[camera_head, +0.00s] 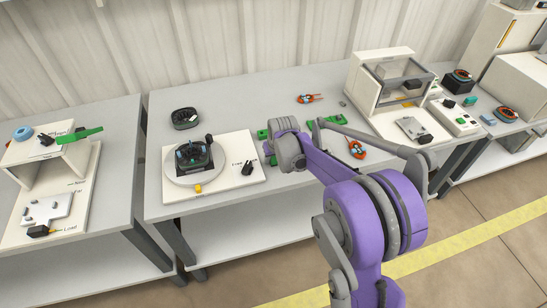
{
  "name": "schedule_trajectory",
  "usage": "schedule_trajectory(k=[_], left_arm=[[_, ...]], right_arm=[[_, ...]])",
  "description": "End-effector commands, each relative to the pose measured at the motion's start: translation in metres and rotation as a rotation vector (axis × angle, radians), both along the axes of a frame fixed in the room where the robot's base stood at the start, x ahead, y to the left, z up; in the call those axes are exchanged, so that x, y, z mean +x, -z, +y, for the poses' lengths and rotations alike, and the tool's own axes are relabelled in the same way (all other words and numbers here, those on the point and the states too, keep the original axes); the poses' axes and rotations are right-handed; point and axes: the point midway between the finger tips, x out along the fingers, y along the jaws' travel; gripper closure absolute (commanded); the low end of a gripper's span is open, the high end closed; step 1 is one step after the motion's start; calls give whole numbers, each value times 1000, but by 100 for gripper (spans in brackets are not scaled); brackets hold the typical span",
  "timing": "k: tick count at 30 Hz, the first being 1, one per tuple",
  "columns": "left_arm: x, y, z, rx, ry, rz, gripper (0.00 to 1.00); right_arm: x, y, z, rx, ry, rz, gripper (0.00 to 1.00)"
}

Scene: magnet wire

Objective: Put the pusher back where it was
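I cannot pick out the pusher for certain. Another black piece (246,168) sits on the white board of the middle table. My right arm reaches over the middle table from the lower right. Its gripper (268,149) seems to be by the board's right edge, mostly hidden behind the arm, so its fingers and any held thing are unclear. My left gripper is out of view.
A turntable with a black fixture (194,157) stands on the white board (225,178). Green pieces (326,122) and orange-wired parts (309,98) lie farther right. A white cabinet (368,80) stands at the right. A gap separates the left and middle tables.

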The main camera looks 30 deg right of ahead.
Motion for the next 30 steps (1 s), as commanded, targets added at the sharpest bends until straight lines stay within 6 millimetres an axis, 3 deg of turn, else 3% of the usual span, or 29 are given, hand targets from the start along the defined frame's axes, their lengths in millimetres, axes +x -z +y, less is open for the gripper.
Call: schedule_trajectory(k=[3,14,30], left_arm=[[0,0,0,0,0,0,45],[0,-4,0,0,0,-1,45],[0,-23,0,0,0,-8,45]], right_arm=[[0,-1,0,0,0,0,41],[-1,-8,0,0,0,0,41],[-39,-101,9,0,0,0,41]])
